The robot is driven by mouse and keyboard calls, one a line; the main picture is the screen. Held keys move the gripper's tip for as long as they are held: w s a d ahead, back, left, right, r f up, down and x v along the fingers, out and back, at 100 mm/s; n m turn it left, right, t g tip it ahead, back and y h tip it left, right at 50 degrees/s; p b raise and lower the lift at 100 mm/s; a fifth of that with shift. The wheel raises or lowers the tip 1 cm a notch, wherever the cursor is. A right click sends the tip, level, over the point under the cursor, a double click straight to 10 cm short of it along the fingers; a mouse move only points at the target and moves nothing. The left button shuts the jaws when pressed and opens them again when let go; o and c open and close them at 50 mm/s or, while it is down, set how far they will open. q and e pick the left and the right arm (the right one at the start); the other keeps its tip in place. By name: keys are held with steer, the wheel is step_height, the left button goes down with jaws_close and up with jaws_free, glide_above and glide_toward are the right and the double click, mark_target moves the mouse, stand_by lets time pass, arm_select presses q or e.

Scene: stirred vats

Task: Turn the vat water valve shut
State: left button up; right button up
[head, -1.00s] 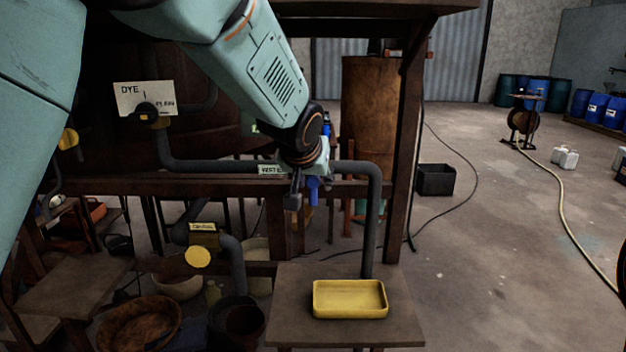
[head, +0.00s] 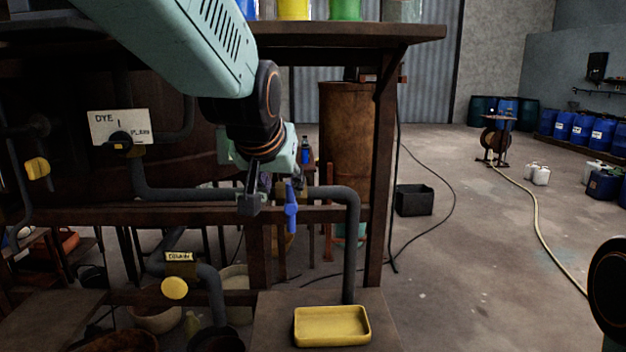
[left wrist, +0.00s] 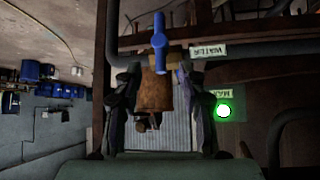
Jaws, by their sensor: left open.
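The water valve has a blue lever handle (head: 291,212) on the dark horizontal pipe (head: 330,192). The handle stands vertical, across the pipe. In the left wrist view the blue handle (left wrist: 159,42) shows near the top centre, beside an upside-down "WATER" label (left wrist: 208,51). My left gripper (head: 268,195) is open and empty, just left of the handle in the head view. In the left wrist view its fingers (left wrist: 160,85) stand apart, with the handle's lower end near the gap between them. I cannot tell whether they touch.
A yellow tray (head: 332,327) sits on a low table beneath the pipe's down-leg. A wooden post (head: 378,180) stands to the right. The drain valve's yellow knob (head: 174,288) is lower left. A green light (left wrist: 223,111) glows by the "MAX" label.

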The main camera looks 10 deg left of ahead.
arm_select(q)
steer(key=shift+s+r, duration=0.3)
steer(key=shift+s, duration=0.05)
steer(key=s+a+f+b, duration=0.1)
steer(key=s+f, duration=0.2)
steer(key=f, duration=0.8)
steer(key=s+a+f+m+g+b, duration=0.1)
steer(key=s+a+f+b, duration=0.15)
steer(key=f, duration=0.85)
steer(key=s+f+b, duration=0.1)
steer(key=s+f, duration=0.2)
steer(key=f, duration=0.8)
steer(key=s+f+g+b, duration=0.2)
steer(key=s+f+g, duration=0.2)
steer(key=s+f, duration=0.8)
steer(key=s+f+g+h+b, duration=0.1)
steer(key=s+f+g, duration=0.3)
steer(key=s+f, duration=0.7)
steer(key=s+a+b, duration=0.1)
steer(key=s, duration=0.6)
steer(key=shift+f+n, duration=0.3)
steer(key=shift+f, duration=0.1)
